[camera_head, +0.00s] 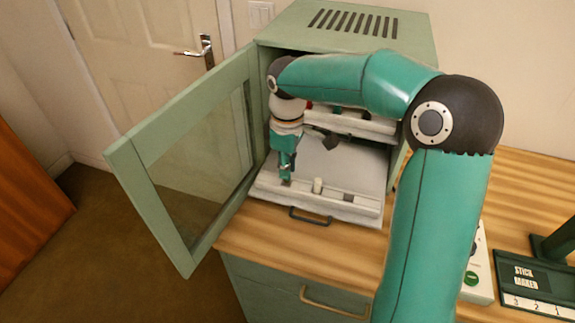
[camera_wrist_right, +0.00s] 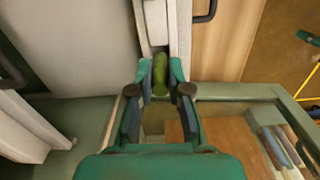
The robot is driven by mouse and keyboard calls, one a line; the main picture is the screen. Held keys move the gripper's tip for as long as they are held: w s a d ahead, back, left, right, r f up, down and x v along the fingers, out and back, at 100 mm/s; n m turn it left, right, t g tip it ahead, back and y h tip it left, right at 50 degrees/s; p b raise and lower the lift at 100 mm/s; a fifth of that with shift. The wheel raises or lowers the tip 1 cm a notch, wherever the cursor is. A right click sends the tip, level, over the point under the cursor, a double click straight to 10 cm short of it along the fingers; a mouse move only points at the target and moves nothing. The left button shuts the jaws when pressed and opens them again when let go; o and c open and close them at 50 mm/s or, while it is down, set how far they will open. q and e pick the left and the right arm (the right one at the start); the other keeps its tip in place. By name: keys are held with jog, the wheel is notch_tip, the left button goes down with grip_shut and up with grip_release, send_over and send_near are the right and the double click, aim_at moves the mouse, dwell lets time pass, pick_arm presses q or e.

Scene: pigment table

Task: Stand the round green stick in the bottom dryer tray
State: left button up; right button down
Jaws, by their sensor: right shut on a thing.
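The round green stick (camera_wrist_right: 160,74) is between the fingertips of my right gripper (camera_wrist_right: 159,85) in the right wrist view. My right gripper (camera_head: 286,178) is shut on it and points down over the left part of the front rail of the bottom dryer tray (camera_head: 330,208). The stick's lower end is hard to make out, so I cannot tell whether it sits in a slot. The tray is pulled out at the front of the open green dryer (camera_head: 420,38). A short pale peg (camera_head: 317,186) stands upright in the rail to the right. My left gripper is not in view.
The dryer door (camera_head: 130,170) stands open, close to the left of my right gripper. An upper tray (camera_head: 365,124) is above the bottom one, behind my wrist. The wooden counter (camera_head: 530,190) is bare right of the dryer; the stick maker (camera_head: 525,275) stands at the far right.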

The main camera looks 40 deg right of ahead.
jog(key=shift+f, duration=0.2)
jog(key=shift+f+b, duration=0.65)
jog(key=shift+f, duration=0.05)
jog(key=shift+f, duration=0.2)
dwell(0.6)
jog(key=c, duration=1)
grip_release()
jog(key=shift+c, duration=0.2)
jog(key=shift+r+p, duration=3.45)
jog(key=shift+r, duration=0.6)
